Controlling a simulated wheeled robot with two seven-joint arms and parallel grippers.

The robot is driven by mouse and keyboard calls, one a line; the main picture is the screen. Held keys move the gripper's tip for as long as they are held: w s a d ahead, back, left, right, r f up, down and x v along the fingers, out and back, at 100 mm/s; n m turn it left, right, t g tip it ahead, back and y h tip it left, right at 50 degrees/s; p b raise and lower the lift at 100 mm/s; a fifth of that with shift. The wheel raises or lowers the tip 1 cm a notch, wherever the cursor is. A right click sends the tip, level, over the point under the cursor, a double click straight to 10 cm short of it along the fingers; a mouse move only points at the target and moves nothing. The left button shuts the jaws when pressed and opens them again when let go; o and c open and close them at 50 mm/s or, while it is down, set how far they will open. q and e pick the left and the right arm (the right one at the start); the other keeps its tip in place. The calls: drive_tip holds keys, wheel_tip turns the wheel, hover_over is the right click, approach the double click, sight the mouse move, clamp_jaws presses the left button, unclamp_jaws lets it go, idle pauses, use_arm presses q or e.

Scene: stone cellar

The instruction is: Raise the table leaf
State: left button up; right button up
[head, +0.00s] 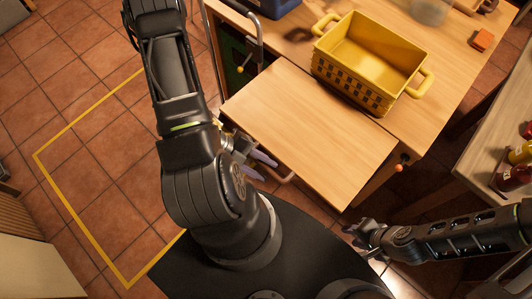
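The table leaf (310,130) is a light wooden panel along the near edge of the wooden table (445,118). A seam parts it from the tabletop, and it looks roughly level with the top; its exact tilt is hard to judge.
A yellow basket (370,55) stands on the table close to the seam. A metal bar with a yellow knob (240,69) is at the left side, an orange knob (399,167) at the right. A counter with bottles (515,176) is at right. Tiled floor at left is clear.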

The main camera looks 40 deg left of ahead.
use_arm(q)
drive_tip(key=v, duration=0.7)
idle(0.5)
